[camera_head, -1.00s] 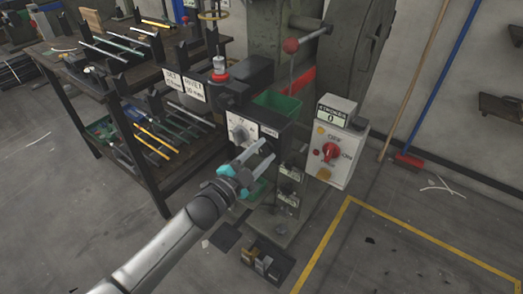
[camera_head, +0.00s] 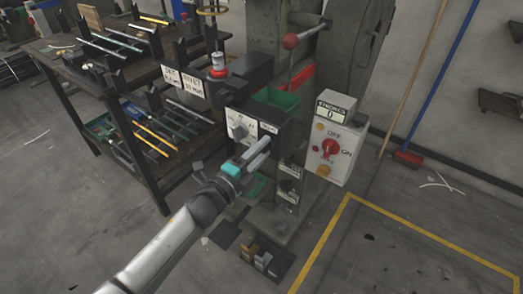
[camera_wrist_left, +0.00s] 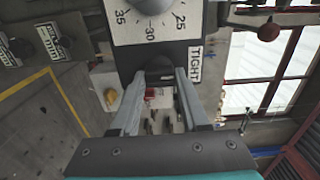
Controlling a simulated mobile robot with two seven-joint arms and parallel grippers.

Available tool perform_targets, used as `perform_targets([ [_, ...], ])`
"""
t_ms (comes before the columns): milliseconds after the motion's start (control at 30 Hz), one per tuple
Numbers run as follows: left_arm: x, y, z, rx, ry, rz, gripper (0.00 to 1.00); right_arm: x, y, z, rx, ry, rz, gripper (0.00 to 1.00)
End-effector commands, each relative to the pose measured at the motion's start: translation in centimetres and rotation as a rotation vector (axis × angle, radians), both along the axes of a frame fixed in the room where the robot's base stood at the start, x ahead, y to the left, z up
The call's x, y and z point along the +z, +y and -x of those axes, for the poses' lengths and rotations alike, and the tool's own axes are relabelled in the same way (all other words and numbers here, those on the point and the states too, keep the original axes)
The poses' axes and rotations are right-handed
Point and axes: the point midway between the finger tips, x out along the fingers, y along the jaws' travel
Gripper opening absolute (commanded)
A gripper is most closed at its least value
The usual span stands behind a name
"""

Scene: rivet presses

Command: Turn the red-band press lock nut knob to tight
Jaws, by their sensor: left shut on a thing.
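The press (camera_head: 253,72) stands at the centre of the head view, with a red band (camera_head: 302,77) on its body. On its front is a white dial plate (camera_head: 241,127), marked 25, 30 and 35 in the wrist view (camera_wrist_left: 130,30), with a grey dial knob (camera_wrist_left: 152,5). Below the plate, a dark lock nut knob (camera_wrist_left: 160,67) sits beside a label reading TIGHT (camera_wrist_left: 195,65). My left gripper (camera_head: 264,145) is shut on this knob, one finger on each side. In the head view the fingers hide the knob. My right gripper is not in view.
A control box (camera_head: 336,148) with a red switch and a counter reading 0 stands close right of my fingers. A green bin (camera_head: 278,101) sits just above. A rack of rods and tools (camera_head: 150,190) is at the left. Open floor lies right of the yellow line (camera_head: 420,236).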

Motion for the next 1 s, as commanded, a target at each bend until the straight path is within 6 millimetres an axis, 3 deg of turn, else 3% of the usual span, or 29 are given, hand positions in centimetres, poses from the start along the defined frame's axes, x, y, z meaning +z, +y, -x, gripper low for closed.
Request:
perform_targets([
  [500,-0.10,0.05,0.02,0.001,-0.012,-0.021,0.00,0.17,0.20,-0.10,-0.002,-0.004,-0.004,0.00],
  [533,-0.10,0.05,0.02,0.001,-0.012,-0.021,0.46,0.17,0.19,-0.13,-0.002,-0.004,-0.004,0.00],
  [800,-0.06,0.03,0.00,0.001,-0.012,-0.018,0.75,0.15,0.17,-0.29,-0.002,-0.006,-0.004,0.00],
  [1000,-0.03,0.02,0.01,0.000,-0.012,-0.017,0.75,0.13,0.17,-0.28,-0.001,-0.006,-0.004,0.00],
])
